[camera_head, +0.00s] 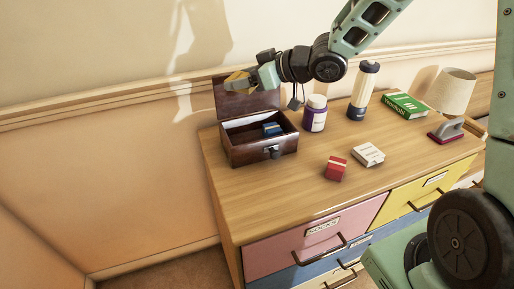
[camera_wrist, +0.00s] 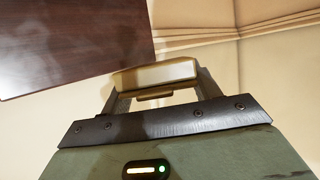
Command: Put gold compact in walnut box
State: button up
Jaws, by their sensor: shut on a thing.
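The gold compact (camera_wrist: 155,76) is clamped between the fingers of my gripper (camera_wrist: 153,90) in the wrist view. In the head view the gold compact (camera_head: 238,80) shows at the tip of my gripper (camera_head: 250,80), in front of or above the raised lid of the walnut box. The walnut box (camera_head: 250,152) stands open at the left end of the dresser top, with a small blue item (camera_head: 271,129) inside. Its dark lid also shows at the upper left of the wrist view (camera_wrist: 75,45). Whether the compact touches the lid cannot be told.
A purple-labelled bottle (camera_head: 314,118) and a tall cream-and-dark container (camera_head: 362,95) stand right of the box. A red box (camera_head: 336,169) and a white box (camera_head: 368,155) lie in front. A green book (camera_head: 405,105) and a lamp (camera_head: 452,92) are farther right. The dresser's front left top is clear.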

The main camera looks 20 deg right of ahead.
notch_tip(320, 180, down, 2)
jog(key=shift+f+b, duration=0.15)
jog(key=shift+b, duration=0.5)
notch_tip(320, 180, down, 10)
jog(key=shift+r+b, duration=0.1)
jog(key=shift+b, duration=0.95)
jog(key=shift+f+b, duration=0.3)
jog(key=shift+f, duration=0.2)
jog(key=shift+f, duration=0.2)
jog(key=o, duration=1)
